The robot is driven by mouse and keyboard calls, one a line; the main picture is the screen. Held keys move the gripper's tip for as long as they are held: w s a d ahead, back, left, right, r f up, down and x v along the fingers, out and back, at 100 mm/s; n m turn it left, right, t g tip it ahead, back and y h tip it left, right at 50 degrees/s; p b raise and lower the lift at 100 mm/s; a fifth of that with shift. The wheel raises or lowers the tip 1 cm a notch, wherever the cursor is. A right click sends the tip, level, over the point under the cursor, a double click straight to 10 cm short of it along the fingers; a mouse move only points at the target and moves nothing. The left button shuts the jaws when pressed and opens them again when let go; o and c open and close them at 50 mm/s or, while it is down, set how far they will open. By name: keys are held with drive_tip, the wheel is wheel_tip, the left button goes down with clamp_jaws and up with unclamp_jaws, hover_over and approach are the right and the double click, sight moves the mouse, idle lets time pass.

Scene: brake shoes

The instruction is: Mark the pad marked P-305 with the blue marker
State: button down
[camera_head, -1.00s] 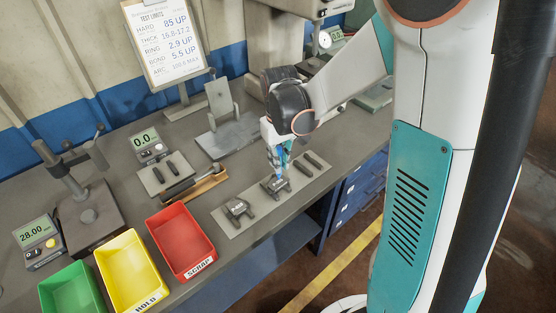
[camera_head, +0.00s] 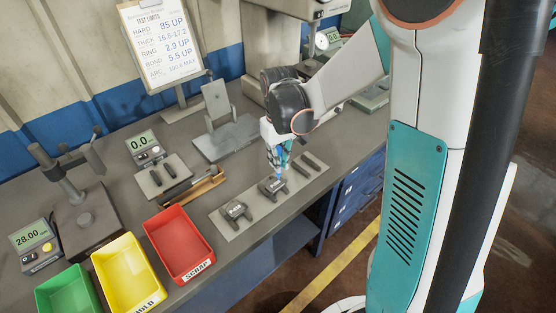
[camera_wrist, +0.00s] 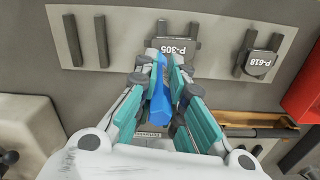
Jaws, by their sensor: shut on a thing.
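My gripper (camera_head: 279,162) is shut on the blue marker (camera_wrist: 160,100), which points toward the pads in the wrist view. The dark pad marked P-305 (camera_wrist: 174,46) lies on the light grey strip, just past my fingertips. It also shows in the head view (camera_head: 269,188), under and slightly left of my gripper. The marker's tip is close to this pad; I cannot tell whether it touches. My fingers hide part of the pad's lower edge. A second pad, marked P-618 (camera_wrist: 259,62), lies right of it in the wrist view.
The grey strip (camera_head: 245,226) also holds dark bars. Red (camera_head: 181,247), yellow (camera_head: 128,276) and green (camera_head: 68,294) bins stand along the bench front. A wooden holder (camera_head: 203,188) lies near the strip. A test-limits sheet (camera_head: 160,42) stands at the back.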

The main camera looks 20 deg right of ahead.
sight(279, 148)
drive_tip(key=shift+r, duration=0.15)
drive_tip(key=shift+r+p, duration=2.55)
drive_tip(key=shift+r, duration=0.85)
drive_tip(key=shift+f, duration=0.1)
